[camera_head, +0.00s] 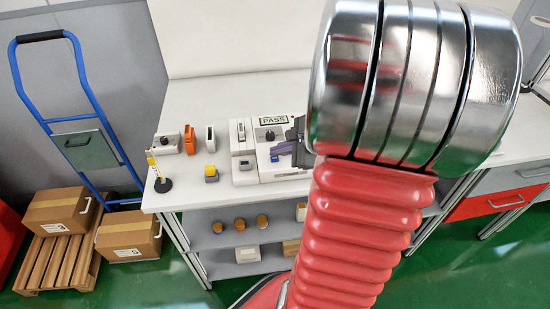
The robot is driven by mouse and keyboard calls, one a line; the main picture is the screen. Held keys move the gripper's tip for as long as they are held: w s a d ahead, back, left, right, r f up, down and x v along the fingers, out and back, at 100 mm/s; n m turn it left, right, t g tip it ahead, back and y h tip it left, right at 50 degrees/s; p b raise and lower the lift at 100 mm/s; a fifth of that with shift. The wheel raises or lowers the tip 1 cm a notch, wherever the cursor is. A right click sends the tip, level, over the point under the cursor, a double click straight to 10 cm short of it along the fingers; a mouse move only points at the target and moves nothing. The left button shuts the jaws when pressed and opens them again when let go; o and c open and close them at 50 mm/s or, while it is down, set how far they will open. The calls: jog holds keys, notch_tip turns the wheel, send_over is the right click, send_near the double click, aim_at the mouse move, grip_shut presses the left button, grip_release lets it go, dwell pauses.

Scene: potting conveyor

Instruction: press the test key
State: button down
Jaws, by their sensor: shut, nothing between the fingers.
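A white test device (253,177) stands on the white bench, with a screen (274,121) reading PASS and a dark round knob (270,135). A small blue key (274,159) shows on its front; no label is readable, so I cannot tell for sure that it is the test key. My gripper (273,151) is shut and empty, its dark purple-grey fingers pointing left over the device, just above the blue key. I cannot tell whether the fingertips touch it. My arm hides the device's right side.
Shelves below hold several round items. A blue hand truck (95,130) and cartons (60,210) stand at the left.

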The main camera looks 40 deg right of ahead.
aim_at(278, 160)
jog(key=shift+r, duration=0.3)
notch_tip(278, 160, up, 5)
jog(key=shift+r, duration=0.1)
dwell(0.8)
dwell(0.7)
jog(key=s+a+r+n+g, duration=0.1)
jog(key=s+a+r+n, duration=0.2)
jog(key=a+n, duration=0.9)
jog(key=s+a+r+n+g+h, duration=0.1)
jog(key=s+a+r+n, duration=0.3)
jog(key=a+n, duration=0.9)
jog(key=shift+s+a+n+g, duration=0.3)
jog(key=shift+s+a+g, duration=0.6)
jog(key=shift+a, duration=0.35)
